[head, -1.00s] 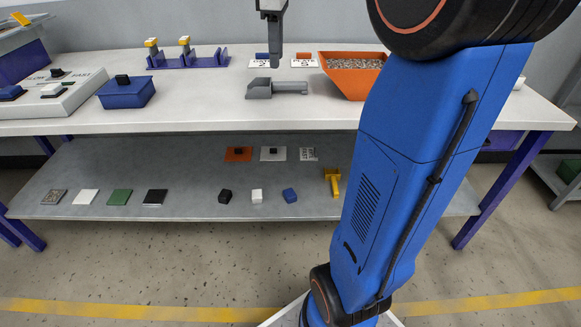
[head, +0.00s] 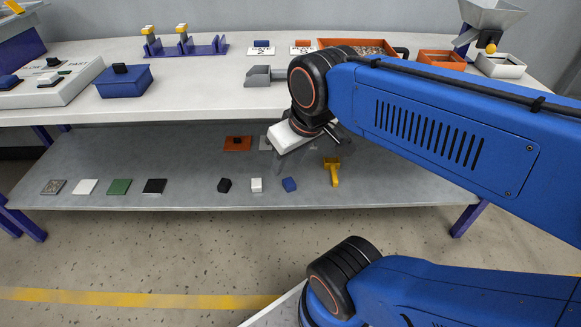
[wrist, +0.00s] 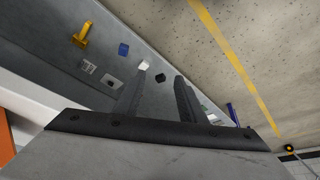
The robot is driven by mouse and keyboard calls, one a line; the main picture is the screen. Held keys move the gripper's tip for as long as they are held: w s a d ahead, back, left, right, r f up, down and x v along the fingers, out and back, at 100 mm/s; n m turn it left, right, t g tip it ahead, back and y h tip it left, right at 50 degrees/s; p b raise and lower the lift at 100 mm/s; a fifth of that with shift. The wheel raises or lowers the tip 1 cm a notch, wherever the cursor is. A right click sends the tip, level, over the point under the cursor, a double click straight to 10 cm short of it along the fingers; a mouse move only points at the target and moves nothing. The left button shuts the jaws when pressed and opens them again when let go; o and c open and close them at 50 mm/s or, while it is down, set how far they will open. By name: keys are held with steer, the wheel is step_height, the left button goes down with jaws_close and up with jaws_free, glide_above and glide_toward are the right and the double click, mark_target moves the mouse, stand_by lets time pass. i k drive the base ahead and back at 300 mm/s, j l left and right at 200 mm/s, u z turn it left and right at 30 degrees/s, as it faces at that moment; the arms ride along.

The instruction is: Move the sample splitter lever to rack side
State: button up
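The sample splitter (head: 490,16) stands at the back right of the bench in the head view. It has a grey hopper on a dark stand. A yellow ball knob (head: 491,48), apparently the lever's end, shows below the hopper; most of the lever is hard to make out. An orange tray (head: 441,65) is at its left and a white tray (head: 500,72) at its right. My gripper (wrist: 157,92) is open and empty in the wrist view, its fingers apart.
A grey scoop (head: 262,80) lies beside my wrist. An orange bin of granules (head: 391,43) is behind my arm. A blue box (head: 125,86) and a purple stand (head: 205,47) are on the left. The lower shelf (head: 190,190) holds small blocks and a yellow tool (head: 333,172).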

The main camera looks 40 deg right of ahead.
mark_target(491, 48)
steer(key=z, duration=2)
